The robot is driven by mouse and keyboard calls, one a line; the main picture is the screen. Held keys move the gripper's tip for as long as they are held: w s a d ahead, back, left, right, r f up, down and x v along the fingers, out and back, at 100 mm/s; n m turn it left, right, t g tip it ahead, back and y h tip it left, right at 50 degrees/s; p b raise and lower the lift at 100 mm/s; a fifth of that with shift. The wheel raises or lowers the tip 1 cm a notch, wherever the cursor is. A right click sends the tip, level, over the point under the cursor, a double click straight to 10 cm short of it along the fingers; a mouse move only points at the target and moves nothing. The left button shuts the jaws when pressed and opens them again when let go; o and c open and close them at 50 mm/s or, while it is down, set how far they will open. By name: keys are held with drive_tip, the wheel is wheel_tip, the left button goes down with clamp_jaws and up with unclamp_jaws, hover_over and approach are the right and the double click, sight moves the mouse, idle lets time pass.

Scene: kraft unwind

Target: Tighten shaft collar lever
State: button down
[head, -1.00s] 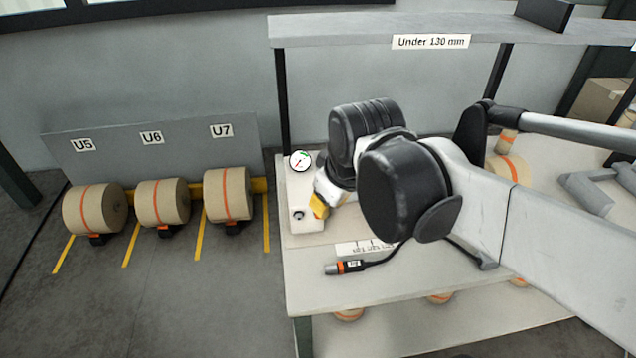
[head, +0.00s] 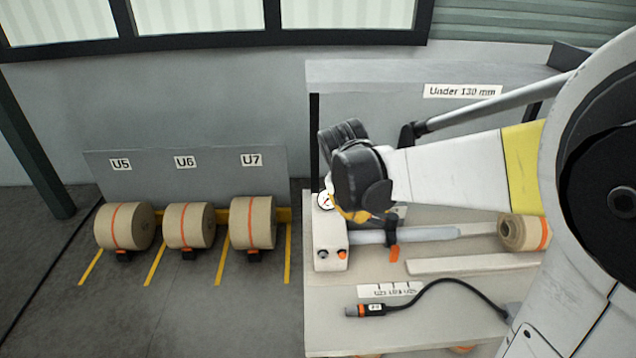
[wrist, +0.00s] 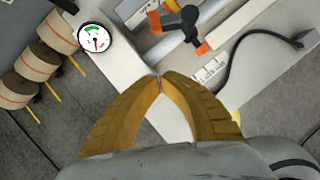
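The shaft collar (head: 391,232) is a black ring around a grey horizontal shaft (head: 430,234) on the bench. Its lever (head: 394,254) has an orange end that hangs toward the front of the bench. In the wrist view the collar (wrist: 187,18) and the orange lever end (wrist: 203,48) show near the top, beyond my fingertips and to the right. My gripper (wrist: 160,77) has yellow fingers whose tips meet with nothing seen between them. In the head view my gripper (head: 358,214) is partly hidden by its wrist, above the shaft's left end and left of the collar.
A white housing (head: 329,238) with a dial gauge (head: 326,201) and two buttons stands at the shaft's left end. A kraft roll (head: 523,233) is at the right. A cabled handheld device (head: 370,310) lies in front. Several rolls stand left of the bench (head: 440,330).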

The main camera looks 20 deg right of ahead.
drive_tip(key=w+d+f+b, duration=0.1)
drive_tip(key=f, duration=0.1)
drive_tip(key=w+d+f+b, duration=0.1)
drive_tip(key=d+f, duration=0.1)
drive_tip(key=f, duration=0.1)
drive_tip(key=w+d+f+b, duration=0.1)
drive_tip(key=w+f+b, duration=0.1)
drive_tip(key=shift+d+f, duration=0.25)
drive_tip(key=shift+d, duration=0.05)
drive_tip(key=shift+w+d+r, duration=0.1)
drive_tip(key=shift+w+d, duration=0.2)
drive_tip(key=shift+w+d+m+g, duration=0.15)
drive_tip(key=shift+w+m, duration=0.25)
drive_tip(key=shift+m, duration=0.15)
drive_tip(key=shift+w+d+m+g, duration=0.15)
drive_tip(key=shift+w+m, duration=0.2)
drive_tip(key=shift+m, duration=0.2)
drive_tip(key=shift+w, duration=0.15)
drive_tip(key=w+d+m+g+p, duration=0.3)
drive_tip(key=w+d+m, duration=0.1)
drive_tip(key=m, duration=0.4)
drive_tip(key=shift+d+m+h, duration=0.4)
drive_tip(key=shift+d, duration=0.15)
